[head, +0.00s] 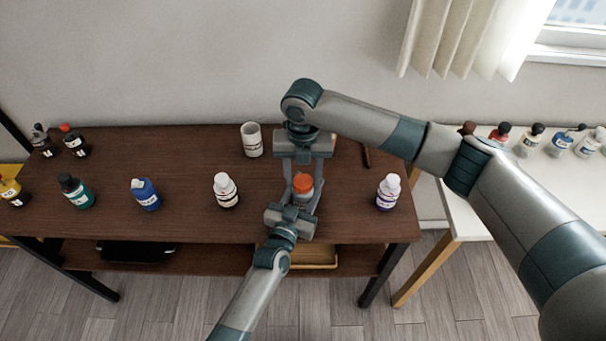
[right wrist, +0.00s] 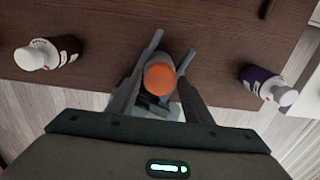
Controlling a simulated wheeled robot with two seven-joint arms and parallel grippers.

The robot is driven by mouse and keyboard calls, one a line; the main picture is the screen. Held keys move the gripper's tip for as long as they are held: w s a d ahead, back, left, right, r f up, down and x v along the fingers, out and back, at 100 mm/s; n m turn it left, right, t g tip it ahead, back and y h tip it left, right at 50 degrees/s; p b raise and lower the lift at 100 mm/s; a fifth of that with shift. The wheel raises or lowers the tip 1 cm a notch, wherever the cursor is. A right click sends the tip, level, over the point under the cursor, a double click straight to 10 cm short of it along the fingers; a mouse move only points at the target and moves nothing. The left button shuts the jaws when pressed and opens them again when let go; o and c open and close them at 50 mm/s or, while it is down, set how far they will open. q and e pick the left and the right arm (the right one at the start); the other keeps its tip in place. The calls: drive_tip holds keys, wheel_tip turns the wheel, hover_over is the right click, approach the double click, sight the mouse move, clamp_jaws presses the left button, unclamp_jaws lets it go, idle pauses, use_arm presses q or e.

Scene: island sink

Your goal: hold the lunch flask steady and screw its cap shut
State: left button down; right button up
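The lunch flask (head: 302,197) stands on the brown table with its orange cap (head: 303,182) on top; the cap (right wrist: 159,78) also shows in the right wrist view. My left gripper (head: 297,196) comes from the near side, low, with its fingers along the flask's sides; whether they press on it is hard to see. My right gripper (head: 304,178) comes from the far side above the flask. Its fingers are apart on either side of the cap, with a gap showing in the right wrist view (right wrist: 160,90). Most of the flask body is hidden by the fingers and cap.
A pale cup (head: 251,140) stands behind left. A white-capped bottle (head: 226,191) is left of the flask and a purple-labelled bottle (head: 387,193) right. A blue bottle (head: 146,195) and several others stand further left. A white table (head: 452,205) with bottles adjoins at right.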

drive_tip(key=c, duration=0.7)
drive_tip(key=m, duration=1)
drive_tip(key=shift+m, duration=0.3)
drive_tip(key=m, duration=1.1)
drive_tip(key=shift+s+f, duration=0.1)
drive_tip(key=m, duration=0.7)
drive_tip(key=shift+a, duration=0.1)
drive_tip(key=m, duration=0.3)
drive_tip(key=shift+m, duration=0.4)
drive_tip(key=m, duration=0.4)
drive_tip(key=shift+m, duration=0.4)
drive_tip(key=o, duration=1.2)
drive_tip(key=shift+c, duration=0.2)
